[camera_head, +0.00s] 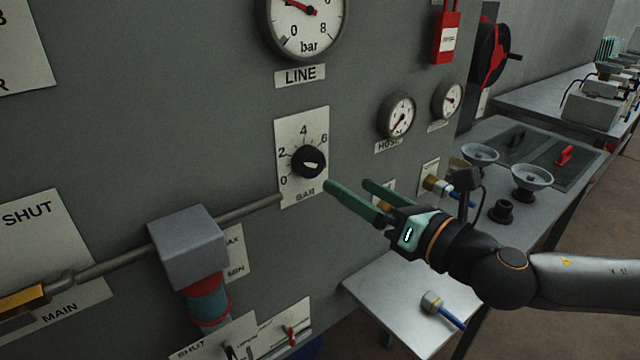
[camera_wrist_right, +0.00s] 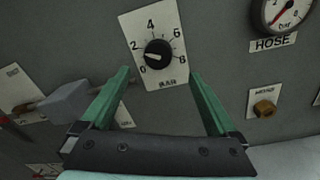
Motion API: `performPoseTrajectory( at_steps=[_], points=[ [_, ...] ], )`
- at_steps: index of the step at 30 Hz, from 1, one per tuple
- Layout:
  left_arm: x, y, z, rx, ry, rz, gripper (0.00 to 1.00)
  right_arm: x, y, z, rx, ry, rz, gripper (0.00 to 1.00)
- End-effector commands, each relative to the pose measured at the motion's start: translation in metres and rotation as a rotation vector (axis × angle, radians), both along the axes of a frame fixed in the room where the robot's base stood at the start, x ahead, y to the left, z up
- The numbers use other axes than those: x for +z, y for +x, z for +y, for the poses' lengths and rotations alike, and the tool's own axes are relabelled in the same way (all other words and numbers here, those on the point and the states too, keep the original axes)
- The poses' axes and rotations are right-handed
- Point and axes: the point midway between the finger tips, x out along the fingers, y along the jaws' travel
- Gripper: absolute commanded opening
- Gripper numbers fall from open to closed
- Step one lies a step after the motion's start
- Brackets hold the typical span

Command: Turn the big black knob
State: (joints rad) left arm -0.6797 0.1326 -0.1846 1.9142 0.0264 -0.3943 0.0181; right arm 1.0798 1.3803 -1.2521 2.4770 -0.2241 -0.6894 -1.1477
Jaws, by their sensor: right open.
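The big black knob (camera_head: 308,162) sits on a white dial plate (camera_head: 290,125) marked 0 to 8 and BAR, on the grey panel. My left gripper is out of view.
A large LINE gauge (camera_head: 306,22) is above the knob. A HOSE gauge (camera_head: 397,115) is to the right. A pipe (camera_head: 250,208) with a grey block (camera_head: 188,246) runs left of the plate. A metal shelf (camera_head: 400,300) is below my right arm.

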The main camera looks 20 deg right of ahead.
Motion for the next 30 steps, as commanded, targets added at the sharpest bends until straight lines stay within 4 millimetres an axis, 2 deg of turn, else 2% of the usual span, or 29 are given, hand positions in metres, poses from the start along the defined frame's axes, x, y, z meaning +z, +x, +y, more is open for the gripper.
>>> performPoseTrajectory(
  at_steps=[1, 5, 7, 12, 18, 23, 30],
  points=[
    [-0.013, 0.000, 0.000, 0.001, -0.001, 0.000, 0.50, -0.004, 0.003, 0.002, 0.002, 0.002, -0.007, 0.95],
    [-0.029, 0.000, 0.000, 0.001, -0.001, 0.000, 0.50, -0.004, 0.010, 0.006, 0.005, 0.000, -0.006, 0.95],
    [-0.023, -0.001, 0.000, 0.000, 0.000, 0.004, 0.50, 0.003, 0.020, 0.011, 0.008, 0.000, -0.001, 0.95],
    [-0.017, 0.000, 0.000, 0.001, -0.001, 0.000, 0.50, 0.003, 0.047, 0.023, 0.008, 0.001, 0.001, 0.95],
    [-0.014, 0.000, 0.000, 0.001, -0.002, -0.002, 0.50, 0.002, 0.070, 0.032, 0.006, 0.000, 0.001, 0.95],
    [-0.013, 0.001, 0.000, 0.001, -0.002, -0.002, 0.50, 0.002, 0.078, 0.035, 0.006, -0.001, 0.001, 0.95],
    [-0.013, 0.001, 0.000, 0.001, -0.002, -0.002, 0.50, 0.001, 0.079, 0.036, 0.006, -0.001, 0.001, 0.95]
  ],
)
